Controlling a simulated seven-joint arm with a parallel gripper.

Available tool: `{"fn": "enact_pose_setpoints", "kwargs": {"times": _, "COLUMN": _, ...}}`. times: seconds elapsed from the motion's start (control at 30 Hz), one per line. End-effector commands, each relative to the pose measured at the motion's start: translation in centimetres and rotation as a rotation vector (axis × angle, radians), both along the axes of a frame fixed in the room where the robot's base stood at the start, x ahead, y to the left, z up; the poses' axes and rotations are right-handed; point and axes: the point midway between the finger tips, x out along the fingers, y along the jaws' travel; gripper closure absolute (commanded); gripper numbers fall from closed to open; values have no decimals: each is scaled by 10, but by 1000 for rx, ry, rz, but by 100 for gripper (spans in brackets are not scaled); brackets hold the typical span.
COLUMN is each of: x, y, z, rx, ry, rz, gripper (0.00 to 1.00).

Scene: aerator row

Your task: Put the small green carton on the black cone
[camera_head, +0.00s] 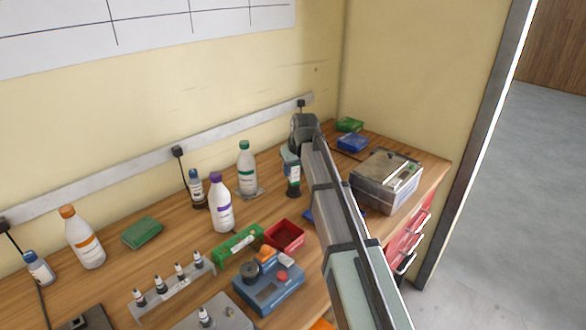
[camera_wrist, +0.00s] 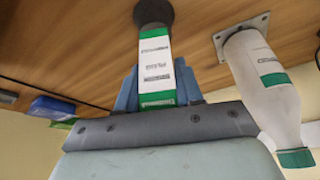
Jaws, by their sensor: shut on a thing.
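The small carton, white with green bands, is in my gripper (camera_wrist: 157,92). In the wrist view the carton (camera_wrist: 156,65) sits between the blue fingers, and its far end meets the round black cone (camera_wrist: 153,12). In the head view my gripper (camera_head: 291,154) is over the carton (camera_head: 294,171), which looks upright, with the dark cone (camera_head: 293,191) right below it. I cannot tell whether the carton rests on the cone or hovers just above it. My arm hides part of the bench to the right.
A white bottle with a green cap (camera_head: 246,170) stands on a metal plate just left of the carton. A purple-capped bottle (camera_head: 221,205), red tray (camera_head: 284,236) and blue device (camera_head: 269,287) are nearer. A clear-lidded box (camera_head: 385,182) stands right of my arm.

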Motion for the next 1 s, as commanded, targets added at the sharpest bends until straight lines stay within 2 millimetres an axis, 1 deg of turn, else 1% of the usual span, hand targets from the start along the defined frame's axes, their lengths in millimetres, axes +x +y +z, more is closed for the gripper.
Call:
{"fn": "enact_pose_setpoints", "kwargs": {"times": 0.07, "x": 0, "y": 0, "z": -2, "rx": 0, "ry": 0, "rz": 0, "gripper": 95}}
{"fn": "enact_pose_setpoints", "kwargs": {"times": 0.1, "x": 0, "y": 0, "z": -2, "rx": 0, "ry": 0, "rz": 0, "gripper": 61}}
{"fn": "enact_pose_setpoints", "kwargs": {"times": 0.33, "x": 0, "y": 0, "z": -2, "rx": 0, "ry": 0, "rz": 0, "gripper": 39}}
{"fn": "enact_pose_setpoints", "kwargs": {"times": 0.57, "x": 0, "y": 0, "z": -2, "rx": 0, "ry": 0, "rz": 0, "gripper": 39}}
{"fn": "enact_pose_setpoints", "kwargs": {"times": 0.73, "x": -2, "y": -1, "z": 5, "rx": 0, "ry": 0, "rz": 0, "gripper": 39}}
{"fn": "enact_pose_setpoints", "kwargs": {"times": 0.87, "x": -7, "y": -3, "z": 21, "rx": 0, "ry": -2, "rz": 0, "gripper": 39}}
{"fn": "enact_pose_setpoints", "kwargs": {"times": 1.0, "x": -16, "y": -7, "z": 43, "rx": 0, "ry": -3, "rz": 0, "gripper": 39}}
